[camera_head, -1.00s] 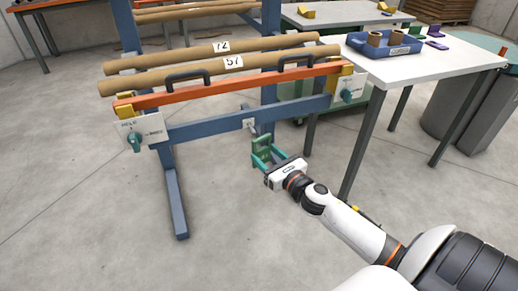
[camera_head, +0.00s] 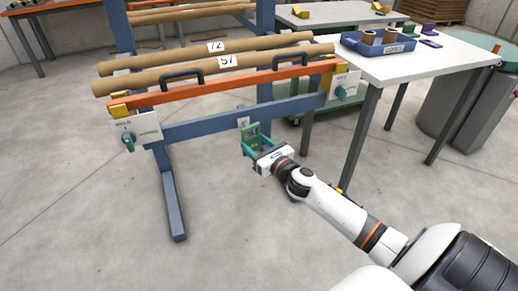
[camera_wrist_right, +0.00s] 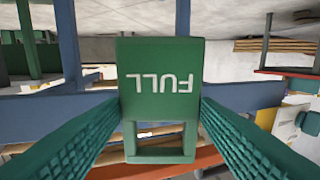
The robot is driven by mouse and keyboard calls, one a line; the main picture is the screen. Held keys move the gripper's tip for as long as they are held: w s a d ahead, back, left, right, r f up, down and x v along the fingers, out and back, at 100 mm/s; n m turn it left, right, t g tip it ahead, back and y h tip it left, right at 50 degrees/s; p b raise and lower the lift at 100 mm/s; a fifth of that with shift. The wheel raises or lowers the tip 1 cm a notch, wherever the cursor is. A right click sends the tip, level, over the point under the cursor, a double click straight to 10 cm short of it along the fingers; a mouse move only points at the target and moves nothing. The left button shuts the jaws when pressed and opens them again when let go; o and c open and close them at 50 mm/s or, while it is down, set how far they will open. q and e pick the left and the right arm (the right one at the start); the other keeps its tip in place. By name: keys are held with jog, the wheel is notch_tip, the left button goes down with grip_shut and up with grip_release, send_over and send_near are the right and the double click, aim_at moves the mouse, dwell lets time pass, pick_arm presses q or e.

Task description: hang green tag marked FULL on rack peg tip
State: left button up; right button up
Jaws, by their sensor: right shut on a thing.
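The green tag marked FULL (camera_wrist_right: 160,60) is pinched between the two teal ribbed fingers of my right gripper (camera_wrist_right: 160,103) in the right wrist view. Its lettering appears upside down there, and its open loop (camera_wrist_right: 160,158) is at the bottom of the picture. In the head view my right gripper (camera_head: 257,146) holds the tag (camera_head: 251,139) in front of the blue rack's lower beam (camera_head: 205,128). A small white plate (camera_head: 243,122) on that beam shows just behind the tag. The peg tip cannot be made out behind the tag. My left gripper is out of view.
An orange bar (camera_head: 230,86) with black handles runs across the rack above, below cardboard tubes (camera_head: 190,78). A teal knob (camera_head: 128,141) sits on a white plate at its left end. A white table (camera_head: 430,60) with a blue tray (camera_head: 378,45) stands right.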

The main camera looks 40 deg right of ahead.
aim_at(254, 140)
jog(key=shift+w+d, duration=0.25)
jog(key=shift+w, duration=0.8)
jog(key=shift+w+d+f+b, duration=0.1)
jog(key=shift+w+d+b, duration=0.05)
jog(key=shift+w+b, duration=0.3)
jog(key=shift+w+f, duration=0.2)
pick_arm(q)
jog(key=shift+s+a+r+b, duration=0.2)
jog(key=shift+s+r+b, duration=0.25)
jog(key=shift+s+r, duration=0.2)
pick_arm(e)
jog(key=shift+w+d+f, duration=0.15)
jog(key=shift+w+f, duration=0.1)
jog(key=shift+w, duration=0.2)
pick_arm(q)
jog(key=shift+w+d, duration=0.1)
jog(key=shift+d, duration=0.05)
pick_arm(e)
jog(key=o, duration=1.1)
jog(key=shift+c, duration=0.2)
